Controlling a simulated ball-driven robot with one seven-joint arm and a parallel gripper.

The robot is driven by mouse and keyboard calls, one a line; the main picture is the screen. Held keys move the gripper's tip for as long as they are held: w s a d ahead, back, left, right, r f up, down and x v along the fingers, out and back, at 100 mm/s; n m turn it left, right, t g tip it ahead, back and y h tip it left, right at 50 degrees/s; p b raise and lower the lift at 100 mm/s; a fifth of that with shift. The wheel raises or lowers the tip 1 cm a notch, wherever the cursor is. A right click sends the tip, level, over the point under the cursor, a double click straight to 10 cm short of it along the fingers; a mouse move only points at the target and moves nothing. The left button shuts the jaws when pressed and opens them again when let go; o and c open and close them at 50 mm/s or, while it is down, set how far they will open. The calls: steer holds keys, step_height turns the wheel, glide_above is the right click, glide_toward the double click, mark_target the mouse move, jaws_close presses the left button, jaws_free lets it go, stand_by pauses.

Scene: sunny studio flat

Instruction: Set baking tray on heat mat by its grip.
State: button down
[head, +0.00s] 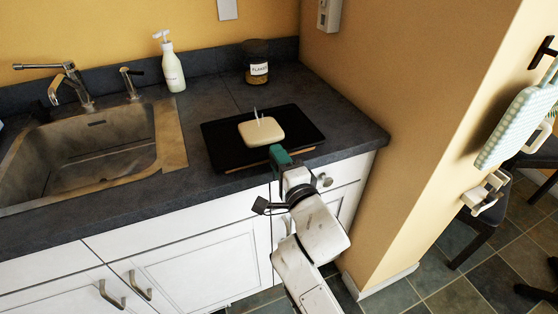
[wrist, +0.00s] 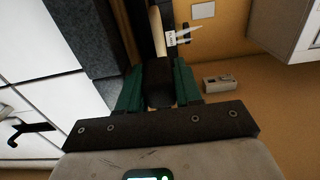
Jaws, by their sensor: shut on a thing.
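The black baking tray (head: 225,150) is at the front of the dark counter, with a cream block (head: 262,131) on it. My gripper (head: 281,156) is at the tray's front edge, with green fingers. In the wrist view the fingers are shut on the tray's dark grip (wrist: 159,88). A thin tan strip (head: 300,152) shows beneath the tray's front right edge; it may be the heat mat, mostly hidden by the tray. I cannot tell whether the tray touches it.
A sink (head: 85,150) with a tap lies to the left. A white pump bottle (head: 173,68) and a labelled jar (head: 257,65) stand behind. A yellow wall (head: 350,90) borders the counter's right side. Bare counter (head: 345,115) remains right of the tray.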

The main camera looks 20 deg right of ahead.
steer(key=shift+f+b, duration=0.3)
steer(key=shift+b, duration=0.2)
stand_by(0.3)
steer(key=c, duration=0.7)
jaws_free()
steer(key=shift+f, duration=0.15)
steer(key=shift+f, duration=0.25)
steer(key=shift+c, duration=0.7)
steer(key=shift+o, duration=0.2)
